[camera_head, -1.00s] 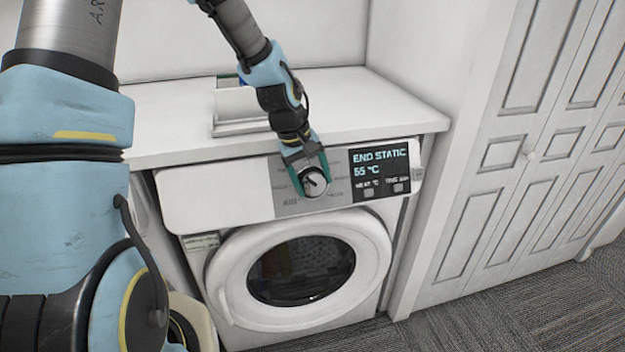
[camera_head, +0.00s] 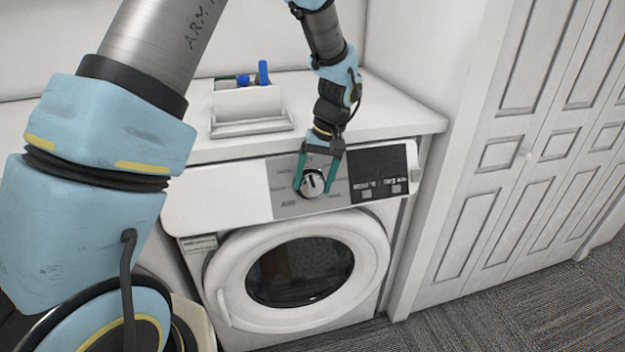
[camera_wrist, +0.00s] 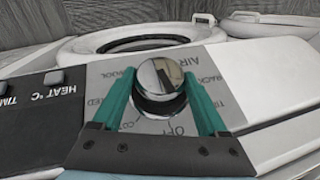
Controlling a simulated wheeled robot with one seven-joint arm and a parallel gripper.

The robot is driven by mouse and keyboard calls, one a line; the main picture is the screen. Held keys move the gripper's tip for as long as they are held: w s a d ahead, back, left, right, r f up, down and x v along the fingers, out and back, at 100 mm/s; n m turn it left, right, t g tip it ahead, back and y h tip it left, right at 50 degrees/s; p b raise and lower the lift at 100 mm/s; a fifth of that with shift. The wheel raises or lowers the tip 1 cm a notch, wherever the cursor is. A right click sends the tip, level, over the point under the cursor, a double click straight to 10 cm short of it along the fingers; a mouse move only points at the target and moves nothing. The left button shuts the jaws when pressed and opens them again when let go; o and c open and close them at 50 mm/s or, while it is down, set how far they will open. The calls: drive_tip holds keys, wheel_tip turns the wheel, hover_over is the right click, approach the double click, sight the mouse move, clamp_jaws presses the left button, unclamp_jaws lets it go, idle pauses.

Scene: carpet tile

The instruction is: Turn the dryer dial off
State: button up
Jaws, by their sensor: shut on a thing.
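The dryer dial (camera_head: 313,184), a round chrome knob, sits on the grey label plate (camera_head: 285,172) of the white dryer (camera_head: 215,195). My gripper (camera_head: 317,186) reaches down to it with one green finger on each side and is shut on the dial. In the wrist view the dial (camera_wrist: 158,78) stands between my two fingers (camera_wrist: 160,92). The word OFF is printed on the plate near the dial's lower edge there. A dark pointer mark shows on the knob; its exact setting is hard to read. The display (camera_head: 378,163) is dark, with no lit text.
The round dryer door (camera_head: 225,265) is closed below the panel. A white counter (camera_head: 400,115) lies above, holding a white box (camera_head: 248,105) with blue and green items. White panelled closet doors (camera_head: 520,160) stand at the right. The carpet (camera_head: 500,305) is clear.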

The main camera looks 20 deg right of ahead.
drive_tip(key=shift+d+m+y, duration=0.1)
drive_tip(key=shift+m+y, duration=0.4)
drive_tip(key=shift+y, duration=0.3)
drive_tip(key=shift+t, duration=0.3)
drive_tip(key=o, duration=1.3)
drive_tip(key=shift+c, duration=0.2)
drive_tip(key=b+v, duration=0.2)
drive_tip(key=v, duration=0.8)
drive_tip(key=shift+d+r+b, duration=0.2)
drive_tip(key=shift+r+b, duration=0.1)
